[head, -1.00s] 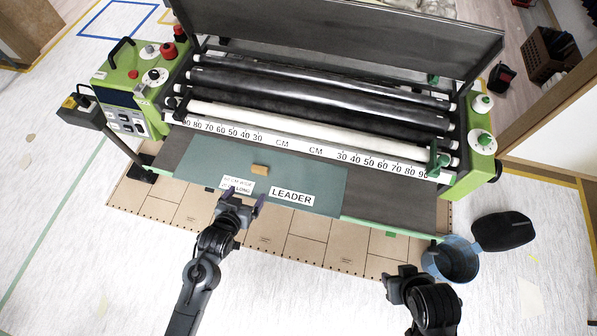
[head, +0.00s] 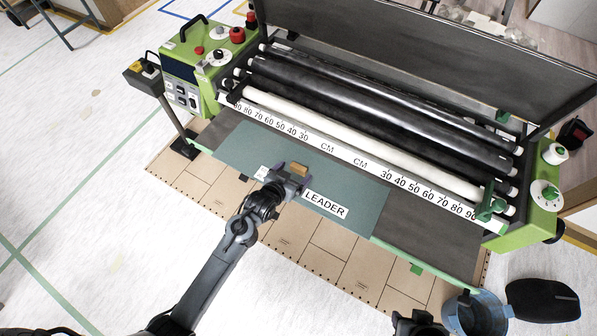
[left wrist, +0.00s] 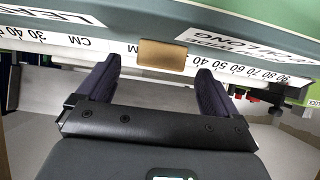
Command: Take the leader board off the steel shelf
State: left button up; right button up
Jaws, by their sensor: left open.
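The leader board (head: 345,180) is a flat teal panel with a white LEADER label. It lies on the dark steel shelf (head: 430,238) along the machine's front. A small tan block (head: 299,169) stands up from the board; it also shows in the left wrist view (left wrist: 162,55). My left gripper (head: 286,176) is over the board at the block. In the left wrist view its dark fingers (left wrist: 158,68) are apart, with the block centred just ahead of the gap between the tips. My right gripper (head: 418,324) is cut off at the bottom edge; its jaws are unclear.
The green machine's rollers and white CM scale (head: 345,155) rise just behind the shelf. A control box (head: 190,80) stands at left. A brown gridded mat (head: 280,235) lies on the floor below. A blue bucket (head: 480,312) stands at lower right.

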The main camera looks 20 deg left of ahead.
aim_at(298, 167)
pick_arm(q)
jog(key=x, duration=0.3)
jog(key=shift+w+r, duration=0.25)
jog(key=shift+w, duration=0.1)
jog(key=shift+w+f, duration=0.25)
jog(key=shift+w, duration=0.05)
jog(key=shift+c, duration=0.2)
jog(key=c, duration=1.2)
